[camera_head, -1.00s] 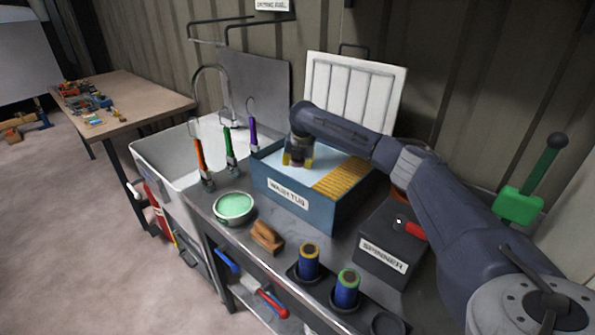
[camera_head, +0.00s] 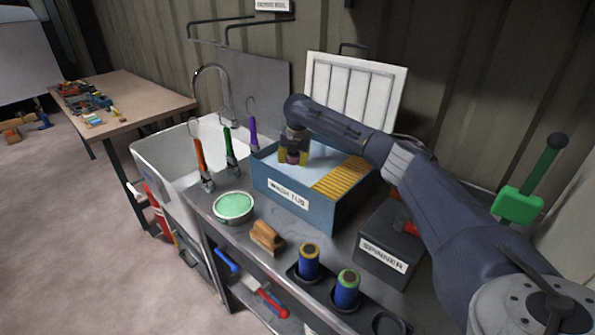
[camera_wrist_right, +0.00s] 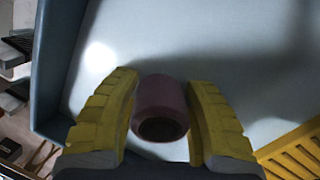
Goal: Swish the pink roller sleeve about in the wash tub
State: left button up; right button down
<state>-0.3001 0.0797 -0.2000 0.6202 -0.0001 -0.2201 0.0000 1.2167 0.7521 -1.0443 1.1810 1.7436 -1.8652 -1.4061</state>
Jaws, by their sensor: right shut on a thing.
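The blue wash tub (camera_head: 331,213) stands on the bench, with pale liquid in it and a yellow ribbed grid (camera_head: 345,178) at its right end. My right gripper (camera_head: 294,160) points down inside the tub, over the liquid left of the grid. In the right wrist view its yellow fingers (camera_wrist_right: 165,120) are shut on the pink roller sleeve (camera_wrist_right: 158,100), which looks dull and dark pink there with its open end toward the camera. A bit of the sleeve shows between the fingers in the head view (camera_head: 293,157). How deep the sleeve sits in the liquid is unclear. My left gripper is out of view.
A white sink (camera_head: 165,165) with several coloured-handled tools lies left of the tub. A white ribbed panel (camera_head: 352,92) stands behind.

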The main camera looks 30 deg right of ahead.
jog(key=shift+r, duration=6.5)
jog(key=shift+r, duration=2)
